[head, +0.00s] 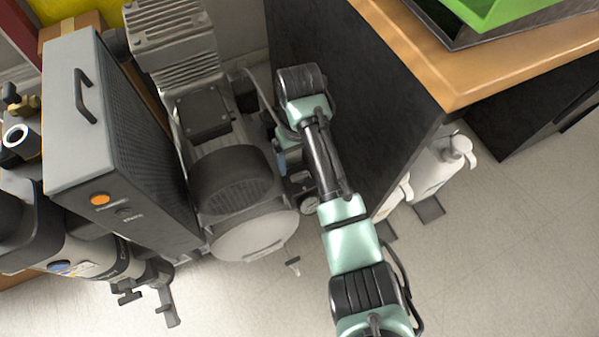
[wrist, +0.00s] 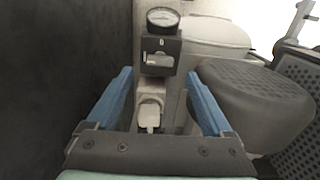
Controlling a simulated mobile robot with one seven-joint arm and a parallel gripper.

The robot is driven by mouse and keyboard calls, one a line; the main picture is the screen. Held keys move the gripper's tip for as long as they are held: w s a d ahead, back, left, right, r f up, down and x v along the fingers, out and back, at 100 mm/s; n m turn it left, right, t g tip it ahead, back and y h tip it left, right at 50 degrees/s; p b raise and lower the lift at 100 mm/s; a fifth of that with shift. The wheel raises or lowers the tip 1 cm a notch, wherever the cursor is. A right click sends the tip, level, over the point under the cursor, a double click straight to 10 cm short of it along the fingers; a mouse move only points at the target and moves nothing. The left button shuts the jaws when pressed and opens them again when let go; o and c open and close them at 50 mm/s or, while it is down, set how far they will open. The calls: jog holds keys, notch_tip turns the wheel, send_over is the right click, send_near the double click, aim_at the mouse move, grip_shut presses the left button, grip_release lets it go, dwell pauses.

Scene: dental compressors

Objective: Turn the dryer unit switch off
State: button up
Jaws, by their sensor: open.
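My gripper (wrist: 158,76) is open, its two blue fingers spread with nothing between the tips. In the wrist view a black block with a small light lever (wrist: 158,62) lies ahead between the fingers, under a round gauge (wrist: 162,18). A pale fitting (wrist: 150,112) is nearer, also between the fingers. I cannot tell whether the lever is the dryer unit switch or how it is set. In the head view my arm mostly hides the gripper (head: 282,160) beside the compressor (head: 240,190). The gauge (head: 310,204) shows low beside the arm.
A tall grey cabinet (head: 75,130) with an orange round button (head: 100,199) stands left of the compressor. A dark-sided bench (head: 350,100) with a wooden top (head: 450,65) closes in on the right. White bottles (head: 440,165) stand beside it.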

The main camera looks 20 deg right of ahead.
aim_at(300, 174)
notch_tip(300, 174, down, 6)
jog(key=shift+r+b, duration=0.15)
jog(key=shift+b, duration=0.9)
grip_shut()
